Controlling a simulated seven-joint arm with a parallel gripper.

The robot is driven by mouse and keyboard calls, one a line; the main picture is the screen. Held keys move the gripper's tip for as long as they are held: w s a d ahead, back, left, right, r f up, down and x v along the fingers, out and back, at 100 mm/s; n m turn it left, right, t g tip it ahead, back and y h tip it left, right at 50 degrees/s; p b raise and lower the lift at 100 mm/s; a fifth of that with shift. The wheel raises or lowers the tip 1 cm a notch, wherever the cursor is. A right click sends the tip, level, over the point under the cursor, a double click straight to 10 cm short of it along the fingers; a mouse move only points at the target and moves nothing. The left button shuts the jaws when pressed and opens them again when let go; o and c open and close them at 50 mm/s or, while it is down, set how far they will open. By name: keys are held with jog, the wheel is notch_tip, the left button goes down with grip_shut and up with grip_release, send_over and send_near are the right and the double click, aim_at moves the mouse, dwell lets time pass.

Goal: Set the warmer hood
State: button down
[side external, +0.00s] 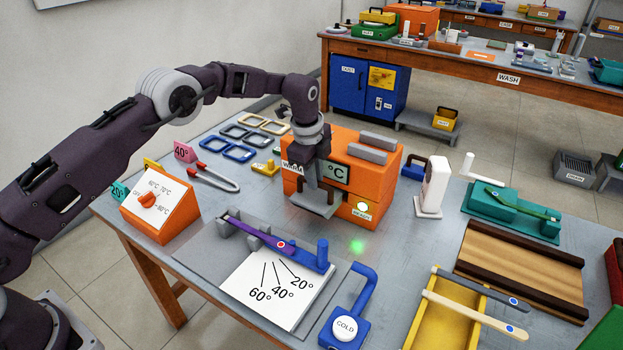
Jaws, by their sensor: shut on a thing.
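The orange warmer (376,180) stands on the grey table with a °C display on its front and a lit round lamp low at the right. Two grey bars lie on its top. My gripper (318,192) points down in front of the warmer's left side and hides part of its front. It is shut on a grey plate-like piece (315,204); whether this is the hood or whether it touches the warmer, I cannot tell. An orange dial box (160,212) at the left carries temperature marks and a knob.
A purple bar (252,232) lies over a white angle card (275,290) in front. A blue COLD device (345,325), yellow tray (445,318), white upright device (433,187) and teal device (510,212) stand to the right.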

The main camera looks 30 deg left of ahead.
jog(key=c, duration=1.4)
grip_release()
notch_tip(320, 180, up, 7)
jog(key=s, duration=0.1)
jog(key=shift+s, duration=0.2)
